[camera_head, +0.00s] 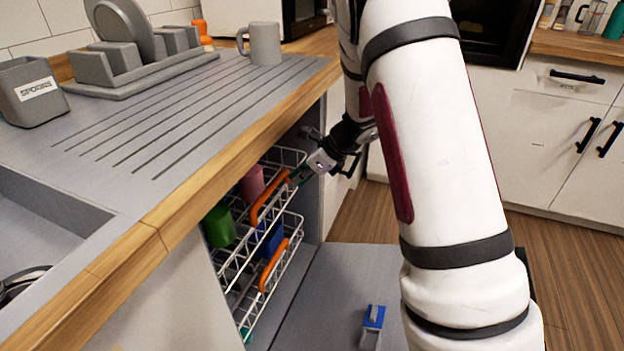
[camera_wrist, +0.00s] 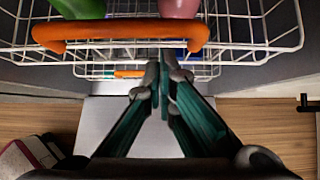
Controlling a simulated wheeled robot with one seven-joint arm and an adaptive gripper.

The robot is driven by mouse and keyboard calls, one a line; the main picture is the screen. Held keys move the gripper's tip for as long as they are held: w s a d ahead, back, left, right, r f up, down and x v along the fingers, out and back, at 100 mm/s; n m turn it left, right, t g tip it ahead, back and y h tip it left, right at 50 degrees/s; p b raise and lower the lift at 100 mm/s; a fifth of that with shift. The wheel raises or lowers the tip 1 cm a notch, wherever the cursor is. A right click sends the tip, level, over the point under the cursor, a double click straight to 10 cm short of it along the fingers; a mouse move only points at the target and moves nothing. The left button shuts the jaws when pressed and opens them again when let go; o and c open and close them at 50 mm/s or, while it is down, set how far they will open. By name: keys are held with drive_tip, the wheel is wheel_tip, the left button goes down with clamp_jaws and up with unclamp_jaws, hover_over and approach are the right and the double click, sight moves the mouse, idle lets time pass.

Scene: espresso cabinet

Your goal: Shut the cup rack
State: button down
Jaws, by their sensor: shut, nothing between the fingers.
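The upper white wire rack (camera_head: 235,258) with an orange handle (camera_head: 268,197) sits partly out of the cabinet under the counter. It holds a green cup (camera_head: 219,227) and a pink cup (camera_head: 252,184). In the wrist view, the orange handle (camera_wrist: 120,33) spans the rack's front. My gripper (camera_head: 297,176) is at the far end of this handle.
A lower wire rack with its own orange handle (camera_head: 273,266) is below. The lowered grey door (camera_head: 335,290) lies open, with a blue-and-grey object (camera_head: 373,322) on it. The wooden counter edge (camera_head: 205,180) runs above the racks. Wooden floor lies beyond the door.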

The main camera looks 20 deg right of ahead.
sight(282, 178)
drive_tip(key=shift+w+a+f, duration=0.15)
drive_tip(key=shift+w+a, duration=0.3)
drive_tip(key=shift+w+a+p, duration=0.35)
drive_tip(key=shift+w+a, duration=0.6)
drive_tip(key=shift+w, duration=0.05)
drive_tip(key=shift+s+d, duration=0.1)
